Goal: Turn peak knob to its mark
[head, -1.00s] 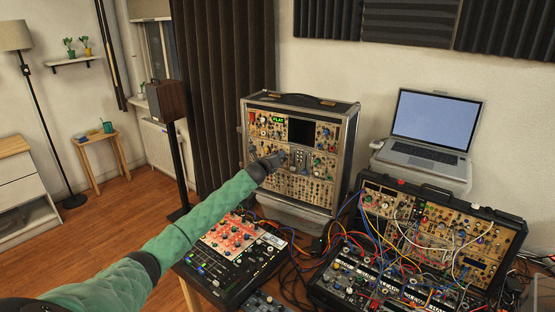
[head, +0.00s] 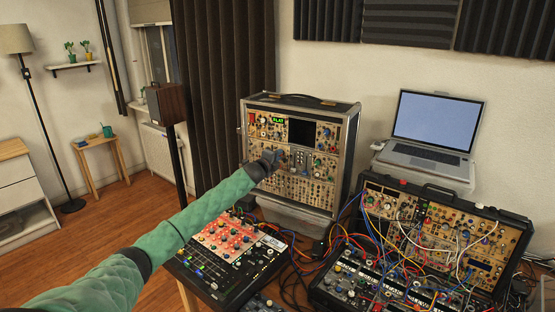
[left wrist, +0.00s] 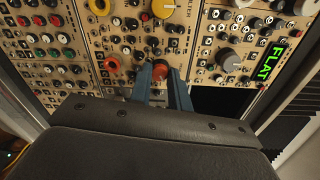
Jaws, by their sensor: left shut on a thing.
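The upright modular synth case (head: 352,150) stands at the back of the table, its panels full of knobs and jacks. My left gripper (head: 279,155) reaches its middle rows; the hand hides the knob there in the head view. In the left wrist view, the two blue-grey fingers (left wrist: 162,76) are shut on a red knob (left wrist: 160,70), one on each side. I cannot read the knob's label or see its mark. A green display (left wrist: 271,62) reads "FLAT"; it also shows near the case's top in the head view (head: 279,120). My right gripper is not in view.
Other knobs, including a large grey one (left wrist: 229,60), sit close around the fingers. A mixer (head: 228,250) lies in front of the case. A second, cabled synth case (head: 440,235) and a laptop (head: 432,130) are at the right.

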